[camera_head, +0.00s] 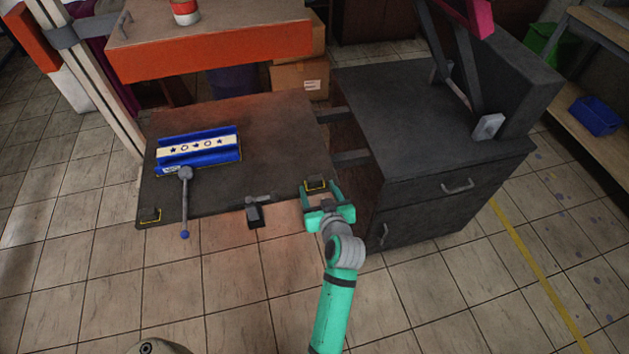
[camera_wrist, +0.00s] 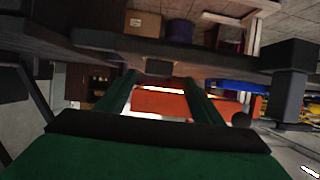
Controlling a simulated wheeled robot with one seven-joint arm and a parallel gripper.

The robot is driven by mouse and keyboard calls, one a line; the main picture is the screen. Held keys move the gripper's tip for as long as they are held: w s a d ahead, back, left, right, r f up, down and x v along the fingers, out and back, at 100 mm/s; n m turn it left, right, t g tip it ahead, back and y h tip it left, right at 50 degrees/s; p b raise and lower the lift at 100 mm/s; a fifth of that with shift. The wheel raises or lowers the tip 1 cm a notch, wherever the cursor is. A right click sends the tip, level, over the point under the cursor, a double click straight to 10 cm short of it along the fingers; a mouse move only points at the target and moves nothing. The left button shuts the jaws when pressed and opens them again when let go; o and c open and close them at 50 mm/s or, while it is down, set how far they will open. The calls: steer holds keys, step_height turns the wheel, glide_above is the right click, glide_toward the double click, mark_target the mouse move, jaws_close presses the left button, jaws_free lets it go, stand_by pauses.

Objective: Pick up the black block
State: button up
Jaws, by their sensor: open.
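A small black block (camera_head: 316,185) sits in a yellow outline at the front right corner of the dark table. Contact cannot be told.
The dark table (camera_head: 270,135) holds a blue printing frame (camera_head: 199,150) with a lever (camera_head: 185,205) overhanging the front edge. A dark clamp (camera_head: 254,213) sits at that edge. A dark drawer cabinet (camera_head: 440,150) stands close on the right. An orange-fronted bench (camera_head: 215,50) is behind.

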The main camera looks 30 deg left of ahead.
mark_target(316, 182)
steer(key=shift+x, duration=2.7)
steer(key=shift+w+d, duration=0.1)
steer(key=c, duration=1.1)
steer(key=shift+r, duration=0.1)
